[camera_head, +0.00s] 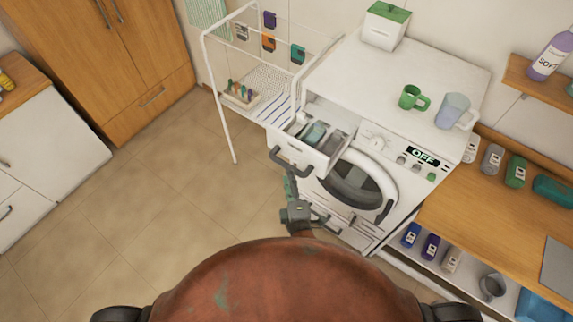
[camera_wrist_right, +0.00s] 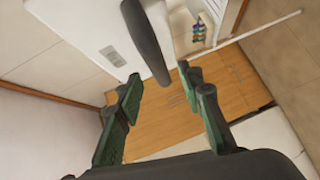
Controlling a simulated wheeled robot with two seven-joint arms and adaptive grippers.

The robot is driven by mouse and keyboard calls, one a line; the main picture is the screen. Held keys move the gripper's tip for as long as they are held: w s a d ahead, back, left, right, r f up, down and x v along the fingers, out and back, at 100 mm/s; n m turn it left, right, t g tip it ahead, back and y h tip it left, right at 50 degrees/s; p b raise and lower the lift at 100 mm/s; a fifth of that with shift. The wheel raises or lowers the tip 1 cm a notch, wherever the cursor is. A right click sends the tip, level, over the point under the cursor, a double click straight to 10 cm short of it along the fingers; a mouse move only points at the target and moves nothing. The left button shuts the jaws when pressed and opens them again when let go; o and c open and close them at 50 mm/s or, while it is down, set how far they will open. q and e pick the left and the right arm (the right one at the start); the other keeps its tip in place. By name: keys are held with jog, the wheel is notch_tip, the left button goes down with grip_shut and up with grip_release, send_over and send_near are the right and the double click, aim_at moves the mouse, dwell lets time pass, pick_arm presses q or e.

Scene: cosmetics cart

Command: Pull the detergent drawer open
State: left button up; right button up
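The detergent drawer (camera_head: 314,152) stands out from the upper left of the white washing machine (camera_head: 347,212). Its compartments show from above in the head view. The drawer's dark bar handle (camera_head: 289,163) is on its front; a dark bar, seemingly this handle, also shows in the right wrist view (camera_wrist_right: 148,40). My right gripper (camera_head: 290,180) is just below the handle in the head view. In the right wrist view its green fingers (camera_wrist_right: 164,92) are apart, with the bar's end between or just beyond their tips. I see no clear contact. My left gripper is out of view.
A white wire rack (camera_head: 204,72) stands left of the machine. A green mug (camera_head: 412,98), a clear jug (camera_head: 453,110) and a green-lidded box (camera_head: 384,25) stand on the machine. A wooden shelf unit (camera_head: 452,208) is at right. The tiled floor (camera_head: 180,200) is clear at left.

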jog(key=x, duration=0.4)
jog(key=shift+w+p, duration=0.1)
jog(key=shift+p, duration=0.2)
jog(key=shift+c, duration=0.3)
jog(key=c, duration=0.5)
jog(key=shift+d+f, duration=0.1)
grip_shut()
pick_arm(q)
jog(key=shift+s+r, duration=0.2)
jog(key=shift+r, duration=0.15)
pick_arm(e)
jog(key=shift+f, duration=0.15)
